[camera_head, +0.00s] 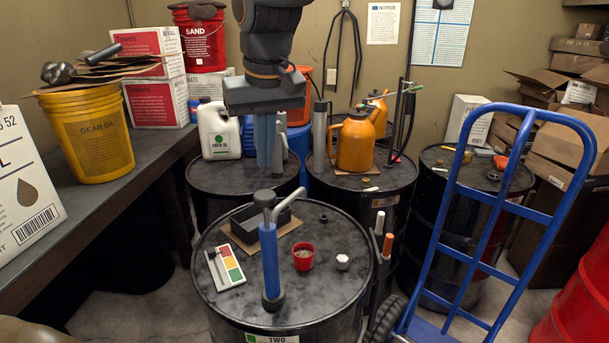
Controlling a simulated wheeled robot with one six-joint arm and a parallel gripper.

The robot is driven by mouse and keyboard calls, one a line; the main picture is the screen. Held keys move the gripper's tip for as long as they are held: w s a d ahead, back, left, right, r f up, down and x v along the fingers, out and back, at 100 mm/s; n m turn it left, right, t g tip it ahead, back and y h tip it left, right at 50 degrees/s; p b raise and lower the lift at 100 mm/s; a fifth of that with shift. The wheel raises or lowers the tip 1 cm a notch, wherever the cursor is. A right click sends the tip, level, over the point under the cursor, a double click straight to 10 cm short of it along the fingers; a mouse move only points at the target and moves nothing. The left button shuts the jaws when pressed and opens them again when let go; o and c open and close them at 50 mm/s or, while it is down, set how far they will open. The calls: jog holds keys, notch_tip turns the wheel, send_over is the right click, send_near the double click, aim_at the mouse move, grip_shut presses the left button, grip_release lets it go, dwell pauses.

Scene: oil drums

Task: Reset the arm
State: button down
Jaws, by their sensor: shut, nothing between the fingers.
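My arm hangs down from the top of the view, left of the middle. My gripper (266,168) points straight down with its blue fingers together and nothing between them. It hangs above the drums, near the far edge of the front black drum (225,306) in the picture. A blue pump with a grey spout (270,258) stands upright on that drum, below the gripper and apart from it.
The front drum also carries a red cup (303,257), a colour card (228,264) and a dark tray (262,222). Orange jugs (355,143) and a white jug (217,132) stand on drums behind. A blue hand truck (446,205) stands at right.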

jog(key=s+d+f+m+b, duration=0.1)
jog(key=d+f+m+b, duration=0.35)
jog(key=d+f, duration=1.35)
jog(key=s+d+f+b, duration=0.3)
jog(key=s+d+f, duration=0.1)
jog(key=f, duration=0.3)
jog(key=s+d+f+g+h+b, duration=0.1)
jog(key=s+d+f+b, duration=0.2)
jog(key=f, duration=0.4)
jog(key=shift+s+d, duration=0.55)
jog(key=shift+d, duration=0.6)
